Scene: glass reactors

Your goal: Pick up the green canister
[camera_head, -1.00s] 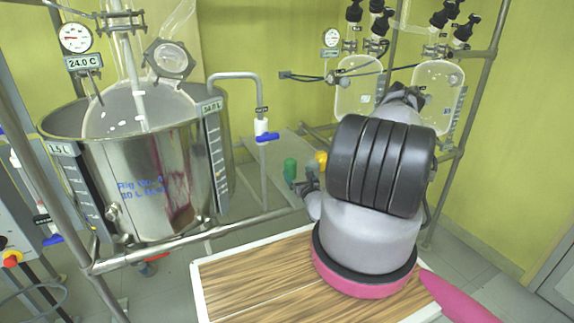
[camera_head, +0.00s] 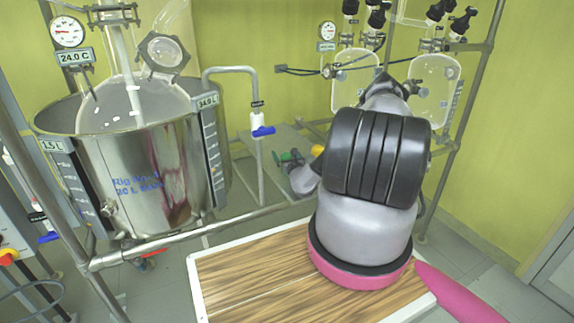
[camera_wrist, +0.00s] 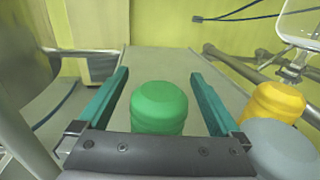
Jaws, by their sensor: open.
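The green canister (camera_wrist: 159,108) stands upright in the middle of the wrist view, between the two teal fingers of my gripper (camera_wrist: 160,92). There is a visible gap on each side of it, and my gripper is open. The lower part of the canister is hidden by the gripper's dark body. In the head view my gripper (camera_head: 291,158) is a small shape beyond my arm, and the canister is mostly hidden there.
A yellow canister (camera_wrist: 274,102) and a grey one (camera_wrist: 282,148) stand close to the right of my gripper. They rest near the grey table (camera_wrist: 165,66). A steel vessel (camera_head: 150,180) and pipe frame stand to the left. Glass reactors (camera_head: 435,88) hang at the back right.

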